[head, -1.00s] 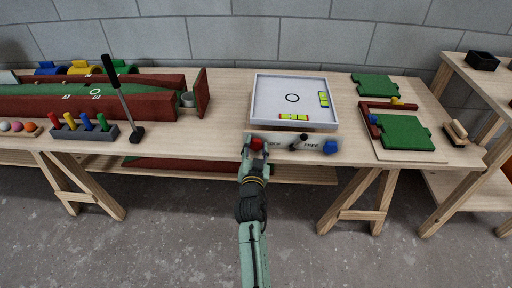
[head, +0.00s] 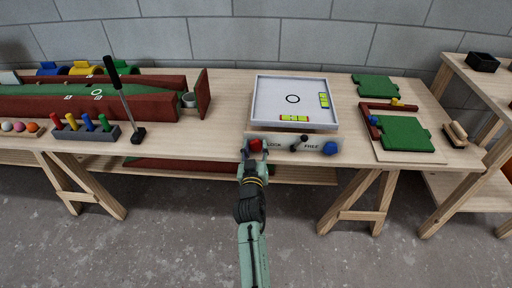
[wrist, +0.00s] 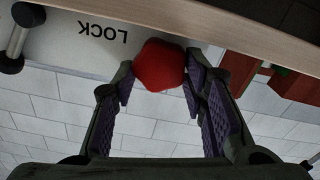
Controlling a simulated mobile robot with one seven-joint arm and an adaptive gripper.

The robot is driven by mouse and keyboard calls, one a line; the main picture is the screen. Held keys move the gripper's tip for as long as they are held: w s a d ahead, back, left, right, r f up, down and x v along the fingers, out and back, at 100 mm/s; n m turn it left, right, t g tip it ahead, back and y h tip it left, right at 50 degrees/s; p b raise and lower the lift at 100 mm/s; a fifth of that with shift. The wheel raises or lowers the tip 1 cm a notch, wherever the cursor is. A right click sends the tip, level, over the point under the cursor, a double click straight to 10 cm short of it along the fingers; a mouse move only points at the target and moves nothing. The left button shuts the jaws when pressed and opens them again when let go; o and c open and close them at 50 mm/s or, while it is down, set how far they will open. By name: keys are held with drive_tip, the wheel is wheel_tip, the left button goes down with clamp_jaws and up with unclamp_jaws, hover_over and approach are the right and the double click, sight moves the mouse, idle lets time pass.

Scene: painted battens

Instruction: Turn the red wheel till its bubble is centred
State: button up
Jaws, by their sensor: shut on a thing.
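The red wheel (head: 255,144) is at the left end of a pale panel (head: 278,144) on the table's front edge. My gripper (head: 255,153) is shut on it from the front. In the wrist view the red wheel (wrist: 159,66) sits between the two fingertips of my gripper (wrist: 158,78). A white tray (head: 291,88) with a black ring stands above the panel. A yellow-green vial (head: 295,118) lies along its front side and another vial (head: 323,100) along its right side. The bubbles are too small to place surely.
A blue wheel (head: 331,148) is at the panel's right end. A black lever (head: 299,143) stands between the LOCK and FREE labels. Green boards (head: 405,134) lie to the right. A club (head: 124,100) and a peg rack (head: 86,132) stand left.

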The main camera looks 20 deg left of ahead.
drive_tip(key=shift+a+r+n+p, duration=0.1)
drive_tip(key=shift+n+p, duration=0.2)
drive_tip(key=shift+n, duration=1.2)
drive_tip(key=o, duration=1.2)
drive_tip(key=shift+c, duration=0.2)
